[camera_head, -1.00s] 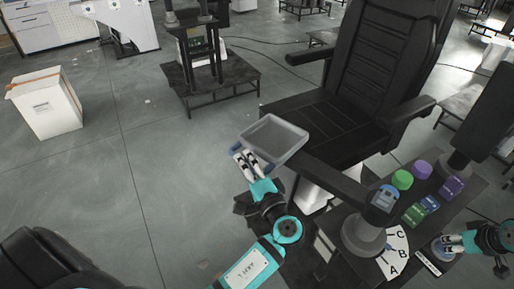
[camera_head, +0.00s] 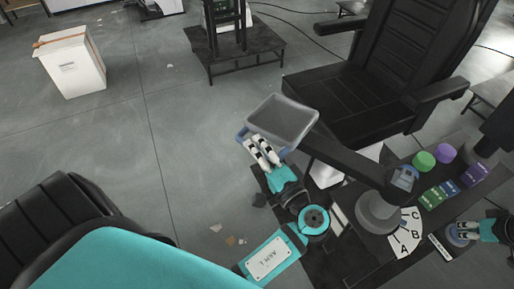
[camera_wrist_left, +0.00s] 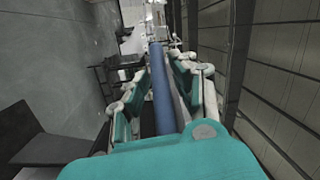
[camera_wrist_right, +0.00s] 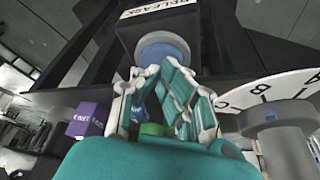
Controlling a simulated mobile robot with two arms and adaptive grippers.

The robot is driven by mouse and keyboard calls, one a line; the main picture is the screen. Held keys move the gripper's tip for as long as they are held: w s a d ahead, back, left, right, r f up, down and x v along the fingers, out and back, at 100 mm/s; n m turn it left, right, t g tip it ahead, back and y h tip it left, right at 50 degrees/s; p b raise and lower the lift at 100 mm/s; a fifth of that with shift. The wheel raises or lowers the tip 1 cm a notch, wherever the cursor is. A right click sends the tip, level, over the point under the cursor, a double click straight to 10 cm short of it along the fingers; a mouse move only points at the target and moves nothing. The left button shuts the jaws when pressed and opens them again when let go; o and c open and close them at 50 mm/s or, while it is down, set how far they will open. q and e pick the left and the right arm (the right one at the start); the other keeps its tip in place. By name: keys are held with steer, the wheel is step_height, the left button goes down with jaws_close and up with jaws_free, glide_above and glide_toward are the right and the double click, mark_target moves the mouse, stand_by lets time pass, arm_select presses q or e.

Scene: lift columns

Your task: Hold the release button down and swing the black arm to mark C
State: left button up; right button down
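The black arm (camera_head: 345,158) runs from its round grey pivot (camera_head: 378,212) up-left to a grey tray (camera_head: 283,119). A blue handle (camera_head: 242,137) lies along the tray's near-left side. My left gripper (camera_head: 262,152) is at this handle; in the left wrist view the blue bar (camera_wrist_left: 162,95) runs between its fingers, which are closed around it. The white dial (camera_head: 406,243) beside the pivot bears A, B and C; the pointer's reading is too small to tell. My right gripper (camera_head: 468,232) is at the blue release button (camera_wrist_right: 165,49), its fingertips together at the button's edge; how far it is pressed is unclear.
A black chair (camera_head: 345,95) stands behind the arm. Green (camera_head: 423,161) and purple (camera_head: 445,153) knobs and several small coloured blocks (camera_head: 432,197) sit on the panel near the right gripper. Open floor lies left of the tray, with a white box (camera_head: 75,65) further off.

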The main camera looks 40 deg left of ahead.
arm_select(q)
steer(key=shift+o, duration=1)
